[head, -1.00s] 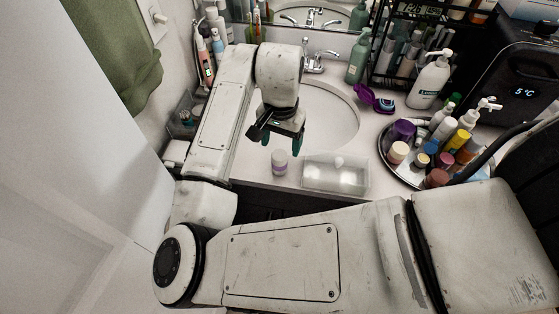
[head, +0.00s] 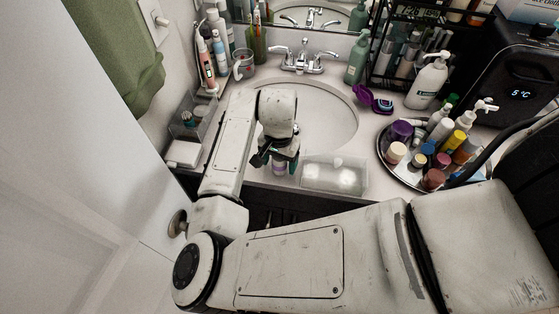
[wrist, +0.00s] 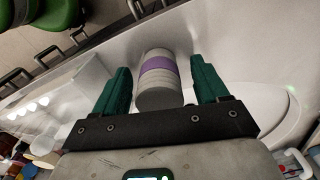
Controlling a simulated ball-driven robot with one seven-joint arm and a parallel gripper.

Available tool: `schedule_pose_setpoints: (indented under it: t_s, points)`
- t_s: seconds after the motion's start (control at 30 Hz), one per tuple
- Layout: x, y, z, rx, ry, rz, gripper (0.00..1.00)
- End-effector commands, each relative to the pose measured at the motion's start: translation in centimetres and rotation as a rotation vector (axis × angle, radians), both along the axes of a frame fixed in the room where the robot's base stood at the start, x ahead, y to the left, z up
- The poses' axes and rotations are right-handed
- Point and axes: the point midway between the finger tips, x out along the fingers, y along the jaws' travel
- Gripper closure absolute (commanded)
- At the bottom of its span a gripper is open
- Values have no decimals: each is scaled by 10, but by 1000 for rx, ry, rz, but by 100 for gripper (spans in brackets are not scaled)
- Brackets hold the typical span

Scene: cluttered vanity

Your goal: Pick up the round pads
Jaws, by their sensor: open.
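The round pads (wrist: 158,80) are a short stack, white-grey with a purple band, on the counter near its front edge. In the wrist view the stack lies between the two green fingers of my gripper (wrist: 159,84), with a visible gap on each side. My gripper is open. In the head view my gripper (head: 275,158) is over the pads (head: 279,168), hiding most of them; only a bit of the purple and white shows below the fingers.
A clear box (head: 334,176) with white round things stands just right of the pads. The sink basin (head: 325,115) is behind my gripper. A round tray (head: 395,170) crowded with bottles and jars is at the right. The counter's front edge is close.

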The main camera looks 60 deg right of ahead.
Motion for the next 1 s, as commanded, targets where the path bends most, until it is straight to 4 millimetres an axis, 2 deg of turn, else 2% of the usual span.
schedule_pose_setpoints:
  t_s: [0.07,0.63,1.0]
  points:
    - [0,0,0,0,0,0,29]
    - [0,0,0,0,0,0,84]
    - [0,0,4,0,1,0,86]
